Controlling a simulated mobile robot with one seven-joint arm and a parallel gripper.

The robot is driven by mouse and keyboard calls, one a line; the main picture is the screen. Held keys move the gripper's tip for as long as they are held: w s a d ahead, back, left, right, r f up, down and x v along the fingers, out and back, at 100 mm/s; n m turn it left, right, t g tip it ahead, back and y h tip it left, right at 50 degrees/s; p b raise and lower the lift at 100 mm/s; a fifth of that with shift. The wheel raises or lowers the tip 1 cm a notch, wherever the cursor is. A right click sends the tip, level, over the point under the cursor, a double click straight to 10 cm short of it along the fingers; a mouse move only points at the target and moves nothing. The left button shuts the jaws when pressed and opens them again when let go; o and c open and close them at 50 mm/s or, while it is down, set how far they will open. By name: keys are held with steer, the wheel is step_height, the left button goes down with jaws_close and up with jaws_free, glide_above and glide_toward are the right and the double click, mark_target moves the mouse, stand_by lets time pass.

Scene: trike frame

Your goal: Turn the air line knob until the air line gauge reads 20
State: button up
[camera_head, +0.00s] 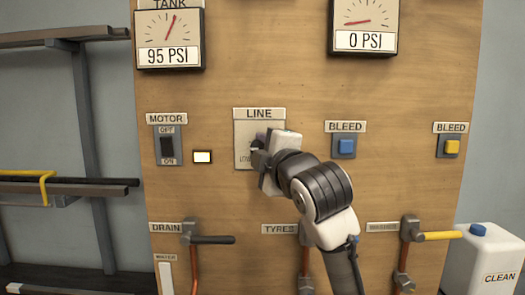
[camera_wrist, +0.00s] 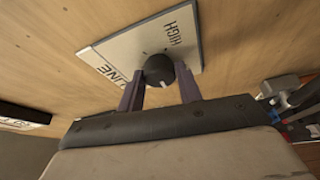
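The dark round line knob (camera_wrist: 158,70) sits on a white plate under the LINE label; its white mark faces the lower edge of the wrist view. The plate (camera_head: 244,127) shows in the head view, where my gripper (camera_head: 258,154) hides the knob. In the wrist view my gripper's two purple fingers (camera_wrist: 159,72) lie one on each side of the knob, seemingly touching it. A gauge at the upper right (camera_head: 363,22) reads 0 PSI; its name label is cut off. The TANK gauge (camera_head: 169,38) reads 95 PSI.
A MOTOR switch (camera_head: 167,146) and a lit lamp (camera_head: 203,157) are left of the plate. A blue BLEED button (camera_head: 346,146) and a yellow one (camera_head: 451,147) are to the right. Valve handles marked DRAIN (camera_head: 212,239) and TYRES are below. A white CLEAN jug (camera_head: 484,262) stands lower right.

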steer(key=o, duration=0.4)
steer(key=b+v, duration=0.5)
steer(key=v, duration=0.8)
steer(key=shift+s, duration=0.4)
steer(key=shift+d+f, duration=0.15)
